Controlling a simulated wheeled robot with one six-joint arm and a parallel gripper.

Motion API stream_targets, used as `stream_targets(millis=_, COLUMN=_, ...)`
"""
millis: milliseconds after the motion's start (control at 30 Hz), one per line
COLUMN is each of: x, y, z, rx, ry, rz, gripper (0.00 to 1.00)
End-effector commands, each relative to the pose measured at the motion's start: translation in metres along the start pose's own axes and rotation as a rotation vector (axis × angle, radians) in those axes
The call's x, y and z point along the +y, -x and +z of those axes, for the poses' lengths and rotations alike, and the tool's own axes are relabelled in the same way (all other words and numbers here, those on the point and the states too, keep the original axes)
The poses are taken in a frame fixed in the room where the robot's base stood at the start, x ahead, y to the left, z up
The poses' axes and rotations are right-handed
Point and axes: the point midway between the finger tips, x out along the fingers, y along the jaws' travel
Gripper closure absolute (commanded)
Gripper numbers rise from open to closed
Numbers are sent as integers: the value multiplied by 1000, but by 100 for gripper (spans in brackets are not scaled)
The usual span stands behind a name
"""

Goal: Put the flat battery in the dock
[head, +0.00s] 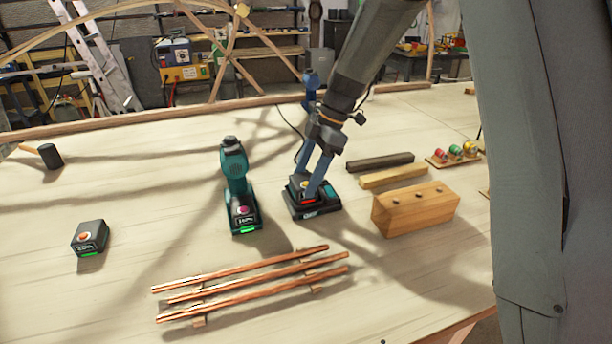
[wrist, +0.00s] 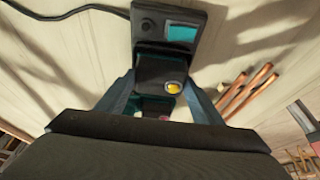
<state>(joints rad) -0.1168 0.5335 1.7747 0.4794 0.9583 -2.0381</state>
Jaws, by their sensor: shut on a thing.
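My gripper (head: 310,186) points down and is shut on a dark battery with a red light and a yellow-orange button (wrist: 150,70). The battery is at the black dock (head: 299,213), over its seat. The dock's teal screen shows in the wrist view (wrist: 182,33), beyond the battery. I cannot tell whether the battery is fully seated. A teal drill (head: 236,166) stands left of the dock with a green-lit battery with a magenta button at its base. Another green-lit battery (head: 91,237) with an orange button lies at the far left.
A wooden block with holes (head: 415,212) stands close right of the dock, with dark (head: 380,162) and light bars (head: 393,177) behind it. Copper-coloured rods (head: 250,283) lie in front. A black cable (head: 291,127) runs behind the dock. The table is clear between the left battery and the drill.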

Motion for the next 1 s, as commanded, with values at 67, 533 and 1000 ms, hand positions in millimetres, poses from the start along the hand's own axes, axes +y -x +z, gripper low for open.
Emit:
stream_targets(millis=67, x=0, y=1, z=0, rx=0, ry=0, rz=1, gripper=72)
stream_targets(millis=533, x=0, y=1, z=0, rx=0, ry=0, rz=1, gripper=72)
stream_targets(millis=1000, x=0, y=-6, z=3, rx=0, ry=0, rz=1, gripper=72)
